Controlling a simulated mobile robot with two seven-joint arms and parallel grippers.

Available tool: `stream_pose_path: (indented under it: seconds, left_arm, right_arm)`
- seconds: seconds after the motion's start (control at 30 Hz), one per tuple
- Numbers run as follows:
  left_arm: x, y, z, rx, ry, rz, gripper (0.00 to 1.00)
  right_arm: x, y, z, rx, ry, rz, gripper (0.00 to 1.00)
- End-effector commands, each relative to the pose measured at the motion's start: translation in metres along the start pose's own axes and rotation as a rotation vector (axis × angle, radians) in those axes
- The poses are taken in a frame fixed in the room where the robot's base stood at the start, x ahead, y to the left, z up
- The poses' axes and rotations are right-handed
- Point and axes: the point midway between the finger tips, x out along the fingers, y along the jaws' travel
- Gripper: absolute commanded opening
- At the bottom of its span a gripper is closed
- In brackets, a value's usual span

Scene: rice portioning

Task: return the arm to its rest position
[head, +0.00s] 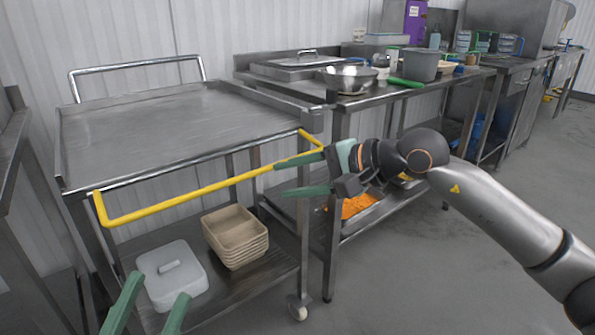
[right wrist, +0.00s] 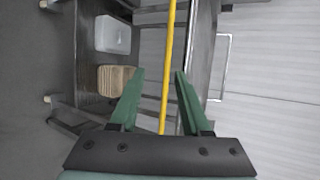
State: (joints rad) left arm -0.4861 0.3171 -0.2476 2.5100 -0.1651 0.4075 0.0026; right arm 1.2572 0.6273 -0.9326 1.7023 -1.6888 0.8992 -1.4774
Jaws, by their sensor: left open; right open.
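My right gripper (head: 284,178) is open, with its two green fingers pointing left in front of the steel cart. Its fingers also show in the right wrist view (right wrist: 159,74), with nothing held between them. My right arm (head: 505,215) reaches in from the right edge, stretched out in the air. My left gripper (head: 149,308) shows only its two green fingertips at the bottom left, apart and empty.
The cart's top (head: 170,125) is bare. Its lower shelf holds a white lidded box (head: 185,285) and stacked beige trays (head: 238,240). The floor (head: 430,275) at right is clear.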

Motion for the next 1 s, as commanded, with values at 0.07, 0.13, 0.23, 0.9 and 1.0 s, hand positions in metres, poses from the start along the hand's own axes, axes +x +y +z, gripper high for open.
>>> stream_pose_path:
  seconds: [0.07,0.13,0.23,0.9,1.0]
  left_arm:
    - [0.001,-0.001,-0.002,0.004,0.002,0.000,0.50]
    - [0.002,-0.001,-0.002,0.005,0.002,0.000,0.50]
    - [0.002,-0.001,-0.002,0.006,0.004,-0.003,0.50]
    - [0.002,-0.002,-0.002,0.006,0.002,-0.006,0.50]
    - [0.002,-0.002,-0.002,0.006,0.002,-0.006,0.50]
  right_arm:
    - [-0.007,0.000,0.000,0.000,-0.001,0.000,0.47]
    - [-0.011,0.000,0.000,0.000,0.000,-0.001,0.47]
    - [-0.012,0.000,0.000,0.000,0.000,-0.001,0.47]
    - [0.001,0.067,0.138,0.835,-0.580,0.039,0.47]
    - [-0.015,0.073,0.170,1.127,-0.757,0.075,0.47]
